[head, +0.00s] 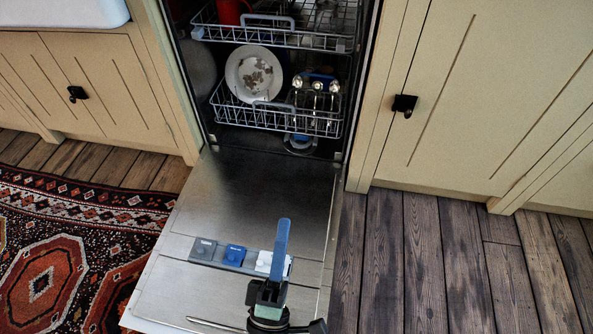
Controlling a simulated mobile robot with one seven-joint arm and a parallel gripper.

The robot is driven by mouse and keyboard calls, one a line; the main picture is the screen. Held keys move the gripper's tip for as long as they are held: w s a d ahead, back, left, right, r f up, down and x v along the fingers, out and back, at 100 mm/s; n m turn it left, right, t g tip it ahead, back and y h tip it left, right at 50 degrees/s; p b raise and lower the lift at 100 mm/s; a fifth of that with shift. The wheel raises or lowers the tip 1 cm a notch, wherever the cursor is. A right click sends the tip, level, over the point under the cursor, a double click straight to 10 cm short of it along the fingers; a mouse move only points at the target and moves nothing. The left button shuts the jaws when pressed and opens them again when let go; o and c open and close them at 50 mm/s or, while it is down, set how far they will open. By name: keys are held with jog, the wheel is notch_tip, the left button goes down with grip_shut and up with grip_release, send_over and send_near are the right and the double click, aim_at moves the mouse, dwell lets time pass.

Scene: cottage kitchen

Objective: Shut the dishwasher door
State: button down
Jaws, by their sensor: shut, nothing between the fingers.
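The dishwasher door (250,195) is folded down and lies open, its metal inner face upward, reaching from the machine's base toward me. A detergent dispenser (235,255) with blue and white parts sits on its inner face. My gripper (283,225) is at the lower middle of the head view, over the door's near half, with its fingers shut and empty. It covers part of the dispenser's right end. I cannot tell whether it touches the door. The door's near edge is partly cut off by the frame and hidden by my arm.
The lower rack (280,120) holds a plate (254,73) and cutlery; the upper rack (275,38) holds a red mug (232,10). Both sit inside the dishwasher. Cream cabinets (480,90) flank it. A patterned rug (70,250) lies left; the wooden floor (440,260) at right is clear.

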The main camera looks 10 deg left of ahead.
jog(key=b+x, duration=0.3)
jog(key=x, duration=1)
jog(key=shift+w+f+b, duration=0.15)
jog(key=shift+w+b, duration=0.1)
jog(key=shift+b, duration=0.05)
dwell(1.1)
notch_tip(320, 180, down, 14)
jog(key=b, duration=0.3)
jog(key=shift+b, duration=0.3)
jog(key=c, duration=0.9)
grip_release()
